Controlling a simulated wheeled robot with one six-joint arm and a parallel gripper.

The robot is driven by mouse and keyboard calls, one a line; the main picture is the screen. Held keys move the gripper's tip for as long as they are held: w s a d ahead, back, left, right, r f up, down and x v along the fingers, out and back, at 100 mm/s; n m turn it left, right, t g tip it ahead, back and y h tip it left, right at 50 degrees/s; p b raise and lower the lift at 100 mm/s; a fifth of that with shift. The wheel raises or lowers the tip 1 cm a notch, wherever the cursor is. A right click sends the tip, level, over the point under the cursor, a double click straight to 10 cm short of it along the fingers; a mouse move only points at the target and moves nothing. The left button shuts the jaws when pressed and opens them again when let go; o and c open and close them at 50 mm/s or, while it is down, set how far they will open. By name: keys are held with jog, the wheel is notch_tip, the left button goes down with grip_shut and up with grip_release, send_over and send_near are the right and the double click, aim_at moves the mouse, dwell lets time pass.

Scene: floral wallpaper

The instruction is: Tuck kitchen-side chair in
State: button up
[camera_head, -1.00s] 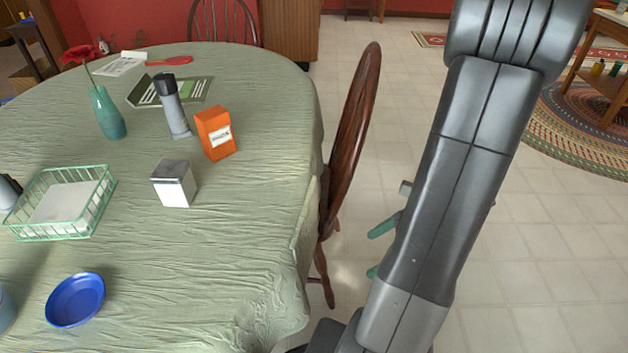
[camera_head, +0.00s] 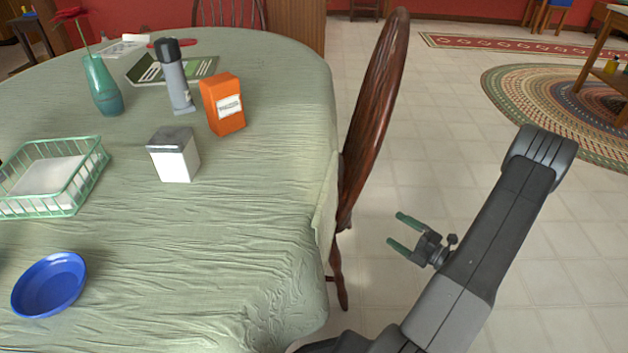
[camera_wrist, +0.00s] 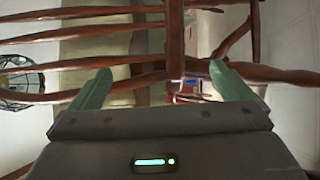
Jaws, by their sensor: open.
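A dark wooden chair (camera_head: 372,110) with a spindled back stands at the right side of the round table (camera_head: 250,190), its back upright and close to the tablecloth edge. My gripper (camera_head: 398,231) is open and empty, low to the right of the chair, apart from it, with its green fingers pointing left toward it. In the wrist view, the fingers of my gripper (camera_wrist: 160,85) are spread, with the chair's wooden rails and legs (camera_wrist: 175,45) beyond them. The seat is mostly hidden by the tablecloth and chair back.
On the table are an orange box (camera_head: 223,104), a silver-topped white box (camera_head: 174,155), a grey bottle (camera_head: 174,78), a teal vase (camera_head: 102,85), a green basket (camera_head: 75,192) and a blue bowl (camera_head: 48,284). Another chair (camera_head: 228,14) stands behind. Tiled floor at right is clear, with a braided rug (camera_head: 530,100) beyond.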

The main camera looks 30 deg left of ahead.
jog(key=w+a, duration=0.1)
jog(key=a, duration=0.8)
jog(key=shift+w+a+r, duration=0.2)
jog(key=shift+w+a, duration=0.2)
jog(key=s+d, duration=0.1)
jog(key=d, duration=0.9)
jog(key=shift+s+f, duration=0.3)
jog(key=shift+f, duration=0.05)
jog(key=shift+a, duration=0.15)
jog(key=w+a, duration=0.2)
jog(key=a, duration=0.7)
jog(key=s+d, duration=0.1)
jog(key=d, duration=0.5)
jog(key=shift+s+d, duration=0.2)
jog(key=shift+s, duration=0.1)
jog(key=shift+r, duration=0.1)
